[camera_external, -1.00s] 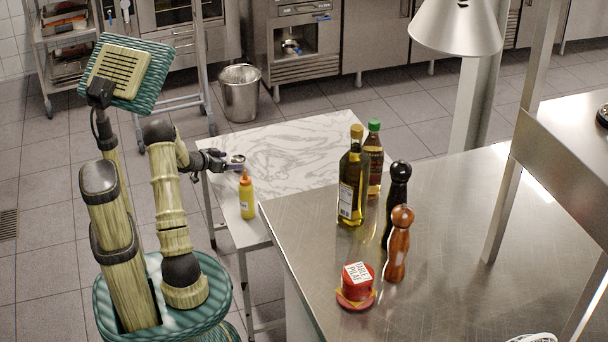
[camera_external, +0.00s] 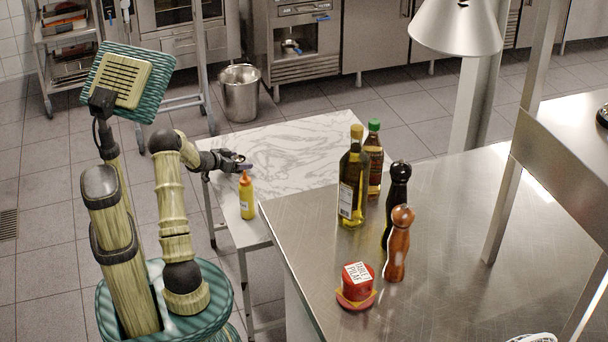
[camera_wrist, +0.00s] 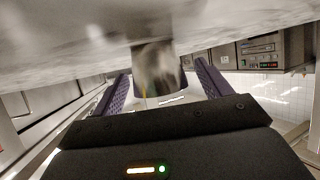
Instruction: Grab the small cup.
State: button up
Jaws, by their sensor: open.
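The small cup (camera_wrist: 158,68) is a shiny metal vessel. In the wrist view, which looks upside down, it stands on the marble table (camera_wrist: 70,35) between the two purple fingers. My gripper (camera_wrist: 162,76) is open around it, with a gap visible on each side. In the external view my gripper (camera_external: 243,163) is low over the left end of the marble table (camera_external: 310,155), behind a yellow squeeze bottle (camera_external: 247,198). The cup is mostly hidden by the gripper there.
The yellow bottle stands close in front of my gripper. The steel counter at right (camera_external: 450,250) holds an oil bottle (camera_external: 351,190), a green-capped bottle (camera_external: 374,160), two pepper mills and a red tin (camera_external: 358,284). The marble table's right part is clear.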

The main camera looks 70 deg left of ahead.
jog(key=shift+c, duration=0.3)
jog(key=c, duration=1)
notch_tip(320, 180, up, 10)
jog(key=p, duration=0.5)
jog(key=shift+p, duration=0.4)
